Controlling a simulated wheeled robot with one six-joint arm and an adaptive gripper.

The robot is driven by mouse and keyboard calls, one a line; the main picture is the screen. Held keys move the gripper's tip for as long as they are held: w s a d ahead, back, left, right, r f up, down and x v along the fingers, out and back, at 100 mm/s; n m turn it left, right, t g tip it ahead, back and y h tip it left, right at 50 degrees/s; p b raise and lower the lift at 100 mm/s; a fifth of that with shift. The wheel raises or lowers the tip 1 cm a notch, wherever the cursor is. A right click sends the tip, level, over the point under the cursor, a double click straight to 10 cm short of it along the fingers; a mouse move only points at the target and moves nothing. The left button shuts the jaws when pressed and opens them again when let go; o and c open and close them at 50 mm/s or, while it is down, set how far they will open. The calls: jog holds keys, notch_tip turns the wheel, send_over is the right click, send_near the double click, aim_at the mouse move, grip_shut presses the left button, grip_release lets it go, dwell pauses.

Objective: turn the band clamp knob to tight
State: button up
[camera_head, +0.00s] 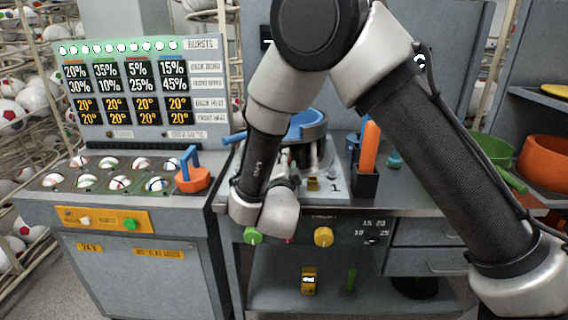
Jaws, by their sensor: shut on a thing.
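The ball press (318,160) stands on the grey bench in the middle, with a blue ring-shaped part (306,124) on top. My arm comes down in front of it and covers much of its left side. My gripper (284,172) is mostly hidden behind my wrist, at the front left of the press. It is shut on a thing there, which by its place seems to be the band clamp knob. The knob itself and the fingertips are hidden, so its setting cannot be read.
A green knob (252,236) and a yellow knob (323,237) are on the bench front below my wrist. An orange-handled tool (370,147) stands in a dark holder to the right. A ball tray (110,174) and display board (130,90) are left. Orange (548,156) and green bowls stand right.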

dwell(0.3)
jog(key=o, duration=1)
jog(key=shift+f, duration=0.1)
